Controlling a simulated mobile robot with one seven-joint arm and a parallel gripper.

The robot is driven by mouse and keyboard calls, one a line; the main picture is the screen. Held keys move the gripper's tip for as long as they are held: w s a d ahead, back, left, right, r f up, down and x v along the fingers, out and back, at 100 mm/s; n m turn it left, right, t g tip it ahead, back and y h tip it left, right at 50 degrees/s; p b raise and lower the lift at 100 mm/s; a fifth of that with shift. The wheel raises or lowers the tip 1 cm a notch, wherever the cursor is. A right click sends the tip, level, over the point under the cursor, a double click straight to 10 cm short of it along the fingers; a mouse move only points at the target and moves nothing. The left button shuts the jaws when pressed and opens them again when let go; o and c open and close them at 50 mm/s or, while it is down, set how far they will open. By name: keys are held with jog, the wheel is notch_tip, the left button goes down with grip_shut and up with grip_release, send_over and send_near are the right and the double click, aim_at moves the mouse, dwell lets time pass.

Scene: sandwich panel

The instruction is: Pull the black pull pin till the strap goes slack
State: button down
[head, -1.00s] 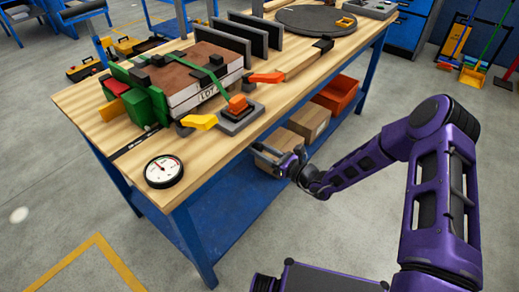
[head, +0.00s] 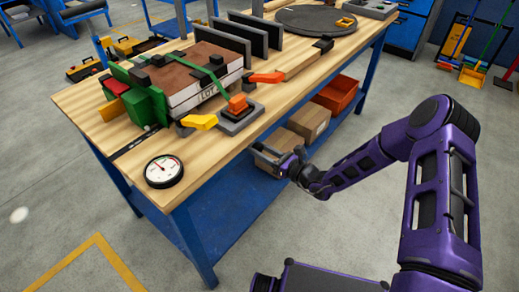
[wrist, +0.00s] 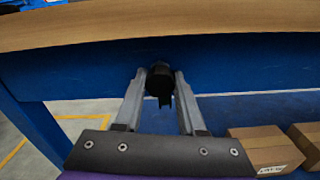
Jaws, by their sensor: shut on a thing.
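A black knob-like piece, which I take to be the pull pin (wrist: 160,80), sits between my fingertips in the wrist view, in front of the bench's blue front rail. My gripper (wrist: 160,84) is shut on it. In the head view my gripper (head: 261,153) is at the bench's front side, below the top, and the pin is too small to make out. The green strap (head: 213,77) runs over the brown-topped panel stack (head: 199,64) on the bench. It looks drawn across the stack; I cannot tell its tension.
A round white dial gauge (head: 163,171) lies near the bench's front left corner. An orange handle (head: 238,103) and a yellow handle (head: 197,122) stand at the stack's front. Cardboard boxes (head: 308,122) and an orange bin (head: 337,94) are on the lower shelf.

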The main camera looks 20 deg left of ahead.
jog(key=shift+d, duration=0.1)
jog(key=shift+p+v, duration=0.45)
jog(key=shift+v, duration=0.75)
jog(key=shift+c, duration=2.4)
grip_release()
jog(key=p+v, duration=0.1)
jog(key=v, duration=1.6)
jog(key=shift+d, duration=0.15)
